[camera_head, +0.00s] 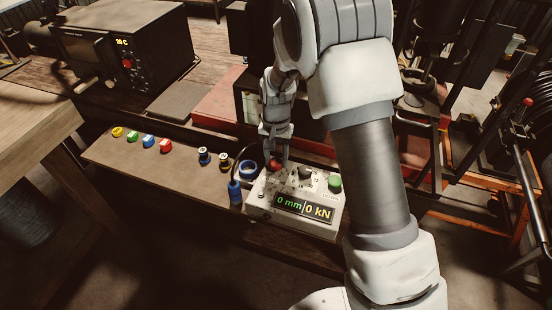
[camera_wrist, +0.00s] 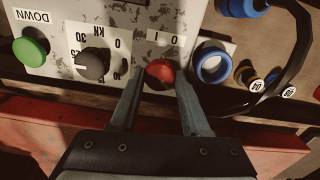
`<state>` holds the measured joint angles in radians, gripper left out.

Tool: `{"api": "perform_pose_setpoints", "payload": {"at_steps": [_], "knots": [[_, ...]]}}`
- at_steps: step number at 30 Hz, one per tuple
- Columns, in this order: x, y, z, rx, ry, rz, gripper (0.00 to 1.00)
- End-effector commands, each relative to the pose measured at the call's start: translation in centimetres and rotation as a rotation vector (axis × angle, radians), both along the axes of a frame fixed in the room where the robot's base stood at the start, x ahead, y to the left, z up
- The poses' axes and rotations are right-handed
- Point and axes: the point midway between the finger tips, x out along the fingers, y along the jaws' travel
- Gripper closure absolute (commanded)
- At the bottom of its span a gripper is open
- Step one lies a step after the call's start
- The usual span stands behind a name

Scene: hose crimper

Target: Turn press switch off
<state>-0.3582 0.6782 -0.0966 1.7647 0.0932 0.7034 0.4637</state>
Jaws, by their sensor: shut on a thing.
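The press control box (camera_head: 256,207) is a worn white box with a display reading 0 mm and 0 kN. Its red switch knob (camera_wrist: 160,72) sits below the marks 0 and I in the wrist view; the knob also shows in the head view (camera_head: 275,165). My gripper (camera_wrist: 158,90) has one finger on each side of the red knob and is shut on it. Whether the knob points at 0 or I is hard to tell. A black dial (camera_wrist: 95,63) and a green DOWN button (camera_wrist: 30,51) are on the same panel.
A blue ring fitting (camera_wrist: 213,66) stands close beside the box. Blue fittings (camera_head: 235,190) and small coloured rings (camera_head: 149,140) lie on the wooden bench (camera_head: 165,175). A black oven-like unit (camera_head: 140,45) stands at the back left.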

Motion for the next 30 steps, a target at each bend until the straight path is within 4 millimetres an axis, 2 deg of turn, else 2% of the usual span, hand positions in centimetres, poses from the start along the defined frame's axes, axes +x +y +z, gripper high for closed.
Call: {"api": "perform_pose_setpoints", "payload": {"at_steps": [30], "knots": [[0.06, -0.02, 0.03, 0.001, -0.001, 0.925, 1.0]]}}
